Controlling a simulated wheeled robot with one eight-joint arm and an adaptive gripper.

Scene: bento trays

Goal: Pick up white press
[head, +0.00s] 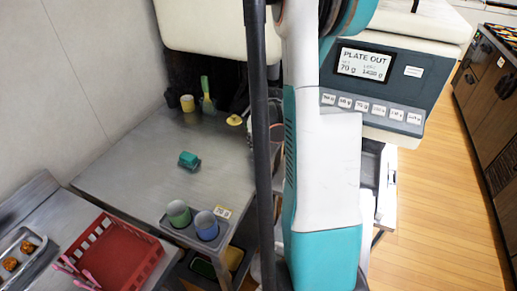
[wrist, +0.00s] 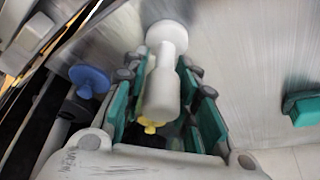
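The white press (wrist: 161,95) is in the middle of the wrist view, with a narrow neck and a wide round end (wrist: 168,34) at the top. My gripper (wrist: 163,72) has its teal-padded fingers on both sides of the press. Narrow gaps seem to show between the pads and the press, so the fingers look open around it. In the head view I cannot make out the white press or my gripper; my arm and a dark post cover that area.
A blue press (wrist: 90,80) stands left of my gripper, and a yellow one (wrist: 151,124) lies beyond the fingers. A teal block (head: 189,160) sits on the metal table (head: 130,180). Two cups (head: 179,213) and a red crate (head: 148,262) are nearer. A scale display (head: 365,63) is at right.

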